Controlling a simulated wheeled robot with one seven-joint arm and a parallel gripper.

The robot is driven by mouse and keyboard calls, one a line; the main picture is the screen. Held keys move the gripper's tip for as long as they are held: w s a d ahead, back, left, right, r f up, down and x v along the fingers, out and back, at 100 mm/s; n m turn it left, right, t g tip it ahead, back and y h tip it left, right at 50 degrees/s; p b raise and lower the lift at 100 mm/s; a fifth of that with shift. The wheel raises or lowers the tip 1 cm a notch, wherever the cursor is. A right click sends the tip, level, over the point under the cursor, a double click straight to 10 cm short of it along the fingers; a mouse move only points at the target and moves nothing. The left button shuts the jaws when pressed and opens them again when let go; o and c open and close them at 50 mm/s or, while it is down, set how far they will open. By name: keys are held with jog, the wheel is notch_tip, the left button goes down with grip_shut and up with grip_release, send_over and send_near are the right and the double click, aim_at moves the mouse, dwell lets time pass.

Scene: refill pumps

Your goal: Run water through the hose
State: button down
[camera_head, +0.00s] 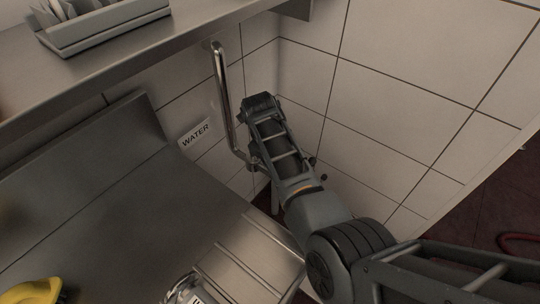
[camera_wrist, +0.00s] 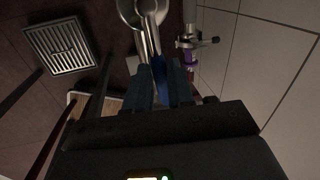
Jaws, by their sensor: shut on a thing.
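A shiny steel pipe (camera_head: 222,90) runs down the tiled wall near a white sign (camera_head: 195,133) reading WATER. My arm reaches down beside the pipe, and its fingertips are hidden in the head view. In the wrist view my gripper (camera_wrist: 159,88) is shut on a slim blue handle (camera_wrist: 159,70), joined to bright metal above it. I cannot make out a hose for sure; a red curved tube (camera_head: 518,241) shows at the right edge.
A steel shelf (camera_head: 110,62) with a rack (camera_head: 100,30) of plates overhangs at upper left. A steel counter (camera_head: 110,225) fills the lower left, with a yellow object (camera_head: 35,291) and a labelled container (camera_head: 187,290). A floor drain (camera_wrist: 60,46) lies on the dark floor.

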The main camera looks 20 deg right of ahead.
jog(key=c, duration=1)
grip_release()
jog(key=shift+r, duration=0.1)
jog(key=r, duration=0.2)
jog(key=a+r, duration=0.1)
jog(key=r, duration=0.4)
jog(key=shift+s+a+r, duration=0.15)
jog(key=shift+s+r, duration=0.05)
jog(key=shift+s, duration=0.2)
